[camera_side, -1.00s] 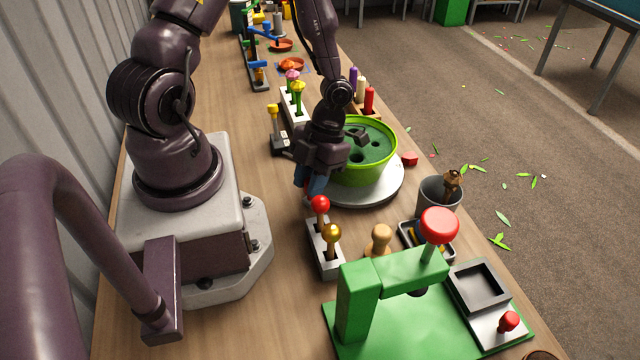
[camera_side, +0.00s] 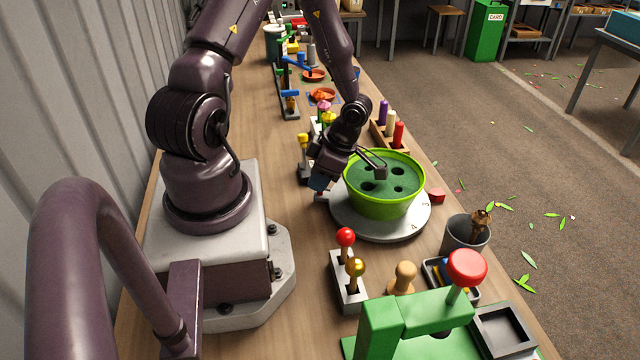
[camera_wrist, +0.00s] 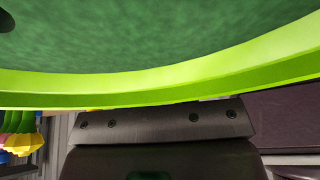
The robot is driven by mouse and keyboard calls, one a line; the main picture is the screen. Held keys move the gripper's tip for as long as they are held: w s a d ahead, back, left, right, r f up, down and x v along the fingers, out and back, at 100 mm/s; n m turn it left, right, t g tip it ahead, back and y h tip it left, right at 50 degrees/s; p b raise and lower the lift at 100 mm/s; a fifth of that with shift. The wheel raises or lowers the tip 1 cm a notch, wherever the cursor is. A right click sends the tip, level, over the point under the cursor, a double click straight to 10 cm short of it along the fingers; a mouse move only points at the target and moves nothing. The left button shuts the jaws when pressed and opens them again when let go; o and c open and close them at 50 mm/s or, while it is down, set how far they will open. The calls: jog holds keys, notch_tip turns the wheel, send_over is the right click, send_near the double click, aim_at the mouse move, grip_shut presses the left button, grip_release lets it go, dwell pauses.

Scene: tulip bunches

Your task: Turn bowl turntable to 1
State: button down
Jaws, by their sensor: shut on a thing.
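The lime-green bowl (camera_side: 384,207) with dark green filling and several holes stands on the pale round turntable (camera_side: 375,228). The digits 3 and 4 show on the turntable's right and front-right edge. In the wrist view the bowl's rim (camera_wrist: 160,92) crosses the picture close to the camera, and the fingertips are out of sight.
Red and gold knobbed levers (camera_side: 349,287) stand in front of the turntable. Coloured cylinders (camera_side: 391,129) stand behind. A yellow-topped lever (camera_side: 303,146) is close behind my gripper. A green press (camera_side: 415,325) fills the front.

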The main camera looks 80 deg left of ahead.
jog(key=shift+w+a+m, duration=0.35)
jog(key=shift+a+m, duration=0.35)
jog(key=shift+a, duration=0.05)
jog(key=shift+t, duration=0.3)
jog(key=c, duration=0.9)
grip_release()
jog(key=shift+c, duration=0.2)
